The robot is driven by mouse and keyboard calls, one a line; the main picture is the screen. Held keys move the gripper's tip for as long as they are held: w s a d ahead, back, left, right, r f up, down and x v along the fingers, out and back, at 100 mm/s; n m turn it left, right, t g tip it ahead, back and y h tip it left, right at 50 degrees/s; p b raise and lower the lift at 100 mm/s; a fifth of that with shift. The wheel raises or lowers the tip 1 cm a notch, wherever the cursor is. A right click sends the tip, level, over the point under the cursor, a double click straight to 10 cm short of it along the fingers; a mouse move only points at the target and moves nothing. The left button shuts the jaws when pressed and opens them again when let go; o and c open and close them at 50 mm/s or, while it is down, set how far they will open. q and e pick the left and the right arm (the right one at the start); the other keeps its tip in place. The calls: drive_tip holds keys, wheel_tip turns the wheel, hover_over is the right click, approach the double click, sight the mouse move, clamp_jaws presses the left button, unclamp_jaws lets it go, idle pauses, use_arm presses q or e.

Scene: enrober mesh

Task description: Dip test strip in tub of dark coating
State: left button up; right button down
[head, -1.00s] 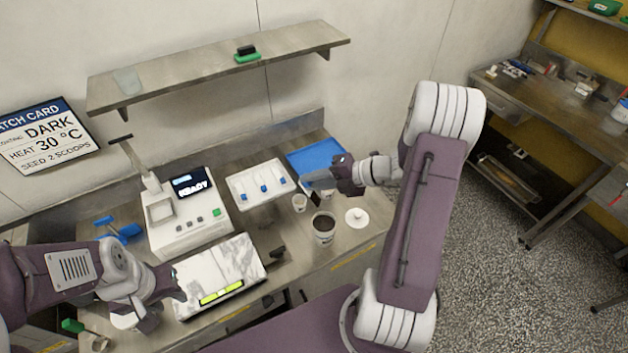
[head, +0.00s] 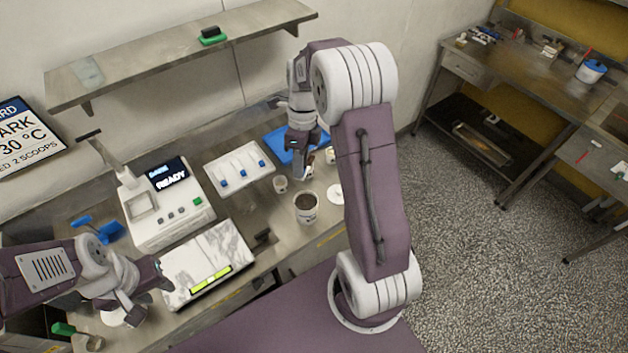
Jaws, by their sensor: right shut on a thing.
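The tub of dark coating (head: 306,208) is a white cup with a dark brown surface, standing on the steel bench near its right front. My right gripper (head: 302,156) points down behind and above the tub, apart from it, near the blue tray. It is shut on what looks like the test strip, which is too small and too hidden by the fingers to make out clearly. My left gripper (head: 150,296) is open and empty at the left end of the marble slab (head: 205,262).
The machine reading READY (head: 170,205) stands behind the slab. A white tray with blue-handled pieces (head: 238,172), a blue tray (head: 277,145), a small cup (head: 280,184) and a white lid (head: 334,193) surround the tub. A shelf (head: 150,62) hangs above.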

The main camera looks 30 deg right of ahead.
drive_tip(key=shift+n+t+h, duration=0.8)
drive_tip(key=shift+n+h, duration=0.1)
drive_tip(key=a, duration=0.1)
drive_tip(key=a+r, duration=0.1)
drive_tip(key=a, duration=0.3)
drive_tip(key=shift+w+a+r, duration=0.15)
drive_tip(key=shift+w+r, duration=0.2)
drive_tip(key=shift+w, duration=0.05)
drive_tip(key=shift+w, duration=0.1)
